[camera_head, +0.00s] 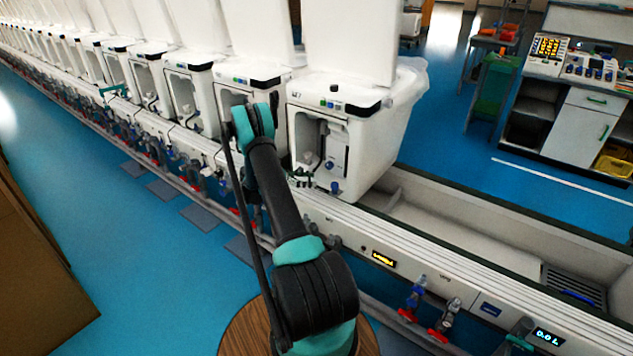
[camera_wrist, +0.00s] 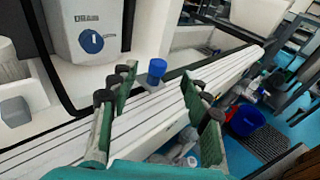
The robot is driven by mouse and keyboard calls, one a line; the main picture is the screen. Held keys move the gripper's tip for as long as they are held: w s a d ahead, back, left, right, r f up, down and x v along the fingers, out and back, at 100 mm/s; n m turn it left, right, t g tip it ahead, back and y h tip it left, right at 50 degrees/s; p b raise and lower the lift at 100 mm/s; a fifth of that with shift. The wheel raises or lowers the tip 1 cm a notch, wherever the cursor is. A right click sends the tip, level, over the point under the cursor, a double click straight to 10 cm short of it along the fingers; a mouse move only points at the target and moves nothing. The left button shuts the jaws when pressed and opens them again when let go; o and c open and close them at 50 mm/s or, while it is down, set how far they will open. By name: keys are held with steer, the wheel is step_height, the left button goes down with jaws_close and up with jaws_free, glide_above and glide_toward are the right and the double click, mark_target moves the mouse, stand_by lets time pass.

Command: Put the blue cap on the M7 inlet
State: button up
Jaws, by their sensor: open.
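The blue cap (camera_wrist: 157,70) stands upright on the white ledge, ahead of my gripper. It also shows in the head view (camera_head: 335,187), at the foot of the nearest white unit. My gripper (camera_wrist: 157,88) is open, with green fingers spread on either side of the cap in the picture. The fingers do not touch the cap, and nothing is held between them. In the head view, my gripper (camera_head: 301,178) is small and partly hidden behind my arm, left of the cap.
A white panel with a blue DRAIN knob (camera_wrist: 91,41) stands behind the cap on the left. A grey block (camera_wrist: 15,111) sits at the far left. The white rail (camera_head: 425,255) has valves along its front. A blue bucket (camera_wrist: 246,119) is below at right.

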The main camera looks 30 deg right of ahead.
steer(key=s+a+r+m+t+y, duration=0.6)
steer(key=s+a+r, duration=0.4)
steer(key=a+r, duration=0.4)
steer(key=s+a+m+t+y, duration=0.4)
steer(key=s+a+m+y, duration=0.3)
steer(key=s+a, duration=1.1)
steer(key=s+y, duration=0.2)
steer(key=s, duration=0.2)
steer(key=shift+s+a+f+m+t, duration=0.25)
steer(key=shift+s+a+m+t, duration=0.05)
steer(key=shift+s+a, duration=0.1)
